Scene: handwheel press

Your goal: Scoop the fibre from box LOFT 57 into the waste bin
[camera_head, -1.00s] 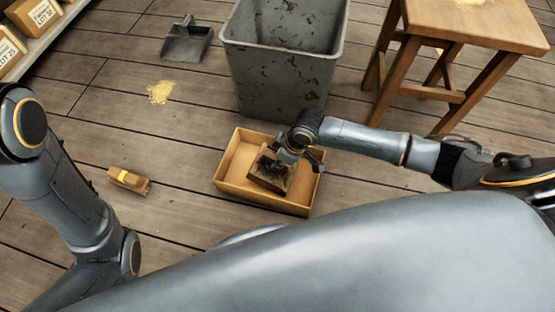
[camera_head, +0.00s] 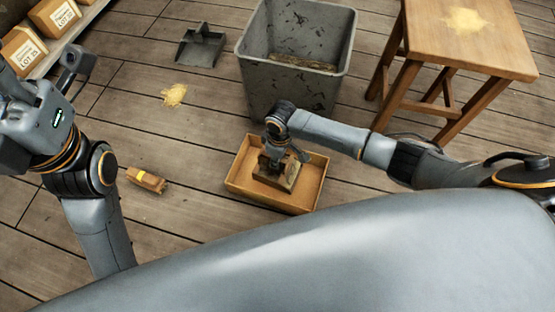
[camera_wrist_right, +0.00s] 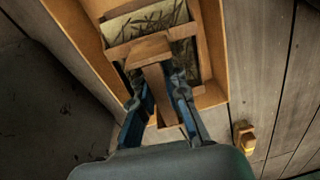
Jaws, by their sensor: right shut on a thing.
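The open tan box (camera_head: 240,186) stands on the floor in front of the waste bin; no label on it is readable. My right gripper (camera_head: 281,156) reaches down into the box and is shut on the wooden handle of a scoop (camera_head: 287,180). In the right wrist view the jaws grip the handle (camera_wrist_right: 152,50), and the scoop holds dark, straw-like fibre (camera_wrist_right: 155,20). The grey, speckled waste bin (camera_head: 290,92) is open, with some brownish matter inside. My left gripper (camera_head: 76,60) is raised at the far left, away from the box; its jaw state is unclear.
A wooden stool (camera_head: 465,50) with yellow dust on top stands right of the bin. A grey dustpan (camera_head: 201,47), a yellow dust patch (camera_head: 174,95) and a small brown-yellow item (camera_head: 147,180) lie on the floor. Labelled boxes (camera_head: 22,48) stand on a shelf at upper left.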

